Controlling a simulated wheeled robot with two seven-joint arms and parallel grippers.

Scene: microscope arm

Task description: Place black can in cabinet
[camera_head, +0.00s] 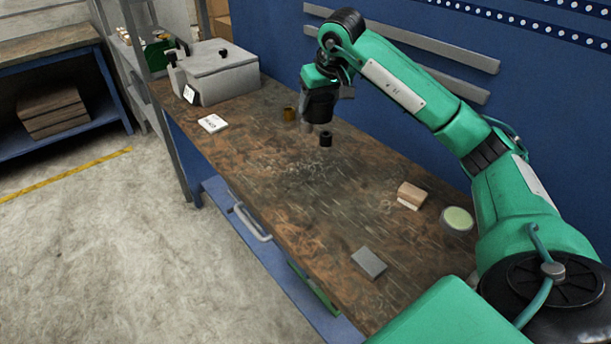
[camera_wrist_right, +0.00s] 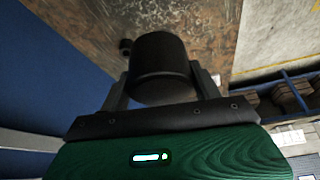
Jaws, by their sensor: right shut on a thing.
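My right gripper (camera_head: 318,118) is over the far part of the workbench, at the end of my green arm. In the right wrist view, the gripper (camera_wrist_right: 160,92) is shut on a black can (camera_wrist_right: 158,62), with one grey finger on each side. In the head view, the held can is hard to tell apart from the dark gripper. A blue cabinet front with a grey handle (camera_head: 252,222) shows below the bench's front edge. Its inside is mostly hidden. My left gripper is not in view.
The brown workbench (camera_head: 300,200) holds a small black cylinder (camera_head: 326,139), a brass-coloured cup (camera_head: 290,114), a white card (camera_head: 213,123), a sponge-like block (camera_head: 411,195), a round green-topped item (camera_head: 457,219) and a grey plate (camera_head: 369,262). A grey box (camera_head: 222,75) stands far left.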

